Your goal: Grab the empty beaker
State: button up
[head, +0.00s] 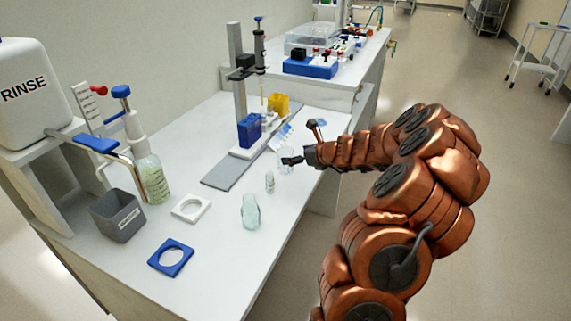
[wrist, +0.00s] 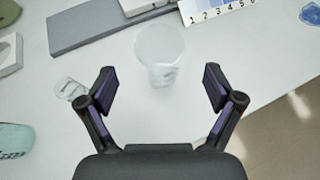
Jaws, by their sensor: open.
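A clear, empty-looking beaker (wrist: 160,48) stands upright on the white bench, straight ahead of my gripper (wrist: 158,88) in the wrist view. In the head view the beaker (head: 286,169) is faint and partly hidden by my gripper (head: 292,160) at the bench's right edge. A small clear glass vessel (head: 270,182) and a larger pale green glass one (head: 250,211) stand nearer on the bench.
A grey slab (head: 230,174) and a pipette stand (head: 240,100) with a blue block (head: 249,130) lie beyond. A numbered strip (wrist: 216,9) is behind the beaker. A wash bottle (head: 151,175), grey bin (head: 118,215) and blue ring plate (head: 171,257) are at left. Floor lies right.

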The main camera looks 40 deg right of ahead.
jog(key=shift+x, duration=3.05)
jog(key=shift+s+f, duration=0.1)
jog(key=shift+f, duration=0.05)
jog(key=shift+c, duration=0.3)
jog(key=c, duration=1)
